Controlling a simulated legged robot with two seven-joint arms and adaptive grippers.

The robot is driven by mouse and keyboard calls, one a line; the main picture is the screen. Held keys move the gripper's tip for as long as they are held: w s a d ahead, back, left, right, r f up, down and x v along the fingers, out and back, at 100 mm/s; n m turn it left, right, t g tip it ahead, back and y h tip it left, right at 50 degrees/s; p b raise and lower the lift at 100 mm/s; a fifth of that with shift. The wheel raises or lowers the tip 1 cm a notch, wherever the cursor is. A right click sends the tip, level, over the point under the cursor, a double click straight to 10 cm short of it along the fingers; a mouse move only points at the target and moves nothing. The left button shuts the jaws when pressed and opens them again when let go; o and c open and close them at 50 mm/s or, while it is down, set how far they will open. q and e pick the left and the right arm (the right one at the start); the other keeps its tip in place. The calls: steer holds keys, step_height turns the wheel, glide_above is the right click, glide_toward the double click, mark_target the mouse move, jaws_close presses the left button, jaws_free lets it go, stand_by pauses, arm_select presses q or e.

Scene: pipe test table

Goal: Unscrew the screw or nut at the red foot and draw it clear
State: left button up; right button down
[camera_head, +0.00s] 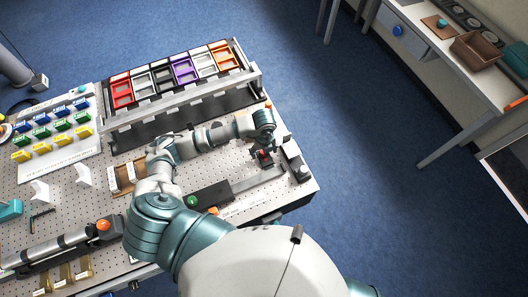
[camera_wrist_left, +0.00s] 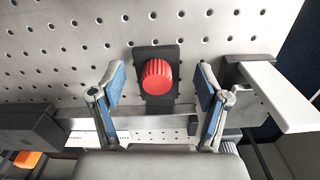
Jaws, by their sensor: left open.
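A red ribbed round knob (camera_wrist_left: 157,76) stands on a black bracket (camera_wrist_left: 155,54) on the perforated board, near the middle of the left wrist view. In the head view the red part (camera_head: 264,154) is small, near the board's right end. My left gripper (camera_wrist_left: 158,80) is open, with one blue-padded finger on each side of the knob and a clear gap on both sides. In the head view my left gripper (camera_head: 263,146) points down over the red part. I cannot make out a separate screw or nut. My right gripper is in neither view.
A grey bar (camera_head: 258,180) with a black block (camera_head: 208,194) lies in front of the bracket. A grey-and-black fixture (camera_head: 295,160) stands close to its right. A rack of coloured bins (camera_head: 183,75) stands behind. A side bench (camera_head: 420,40) is at upper right.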

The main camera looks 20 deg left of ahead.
arm_select(q)
steer(key=m+b, duration=0.2)
steer(key=m, duration=0.2)
steer(key=shift+s+f+m+b, duration=0.1)
steer(key=shift+f+m+b, duration=0.05)
steer(key=shift+m+b, duration=0.25)
steer(key=shift+m, duration=0.5)
steer(key=shift+r, duration=0.2)
steer(key=shift+m, duration=0.3)
steer(key=m+b, duration=0.3)
steer(key=m, duration=0.1)
steer(key=shift+f, duration=0.25)
steer(key=shift+r+m+b, duration=0.1)
steer(key=shift+m+b, duration=0.55)
steer(key=shift+m, duration=0.35)
steer(key=shift+s+r, duration=0.1)
steer(key=shift+r, duration=0.05)
